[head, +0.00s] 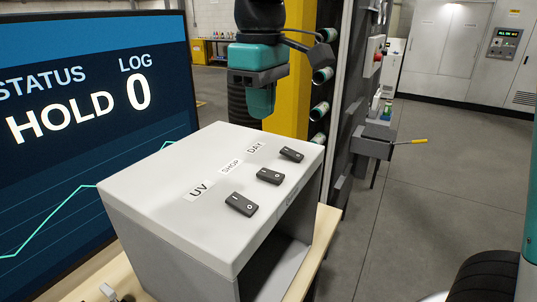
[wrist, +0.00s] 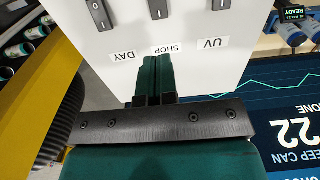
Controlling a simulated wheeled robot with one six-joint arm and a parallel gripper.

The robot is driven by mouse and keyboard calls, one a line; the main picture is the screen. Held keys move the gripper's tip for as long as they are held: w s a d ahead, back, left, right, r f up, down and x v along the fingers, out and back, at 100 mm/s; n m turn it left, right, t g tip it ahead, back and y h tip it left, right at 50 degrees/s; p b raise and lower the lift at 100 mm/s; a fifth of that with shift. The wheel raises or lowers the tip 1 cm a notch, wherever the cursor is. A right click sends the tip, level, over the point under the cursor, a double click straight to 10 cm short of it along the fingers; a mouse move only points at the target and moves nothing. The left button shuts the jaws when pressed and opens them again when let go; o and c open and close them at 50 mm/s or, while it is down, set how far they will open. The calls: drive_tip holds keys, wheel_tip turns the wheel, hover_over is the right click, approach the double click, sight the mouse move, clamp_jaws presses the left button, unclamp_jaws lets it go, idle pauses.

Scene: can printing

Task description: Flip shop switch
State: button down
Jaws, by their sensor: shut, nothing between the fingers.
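A light grey box (head: 165,185) carries three dark rocker switches on its sloped top, labelled UV, SHOP and DAY. The SHOP switch (head: 270,176) is the middle one, between the UV switch (head: 241,204) and the DAY switch (head: 291,154). In the wrist view the SHOP switch (wrist: 157,8) is cut off by the top edge. My gripper (head: 262,112) hangs behind the box's far edge in the head view. In the wrist view its closed, empty fingers (wrist: 156,62) point toward the SHOP label (wrist: 168,49). I cannot tell which way the SHOP rocker is pressed.
A large screen (head: 90,120) reading "HOLD" and "LOG 0" stands left of the box. A yellow post (head: 297,80) and a rack of several cans (head: 321,75) stand behind it. A tool with a yellow handle (head: 409,141) sticks out at right. Open grey floor lies to the right.

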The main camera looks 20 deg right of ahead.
sight(263, 171)
wheel_tip(263, 171, down, 10)
drive_tip(key=shift+r+p, duration=0.1)
drive_tip(key=shift+p, duration=1.15)
drive_tip(key=shift+f, duration=0.25)
drive_tip(key=shift+f, duration=0.1)
drive_tip(key=shift+f+b, duration=0.3)
drive_tip(key=shift+f, duration=0.1)
drive_tip(key=shift+r, duration=0.15)
drive_tip(key=shift+s, duration=0.1)
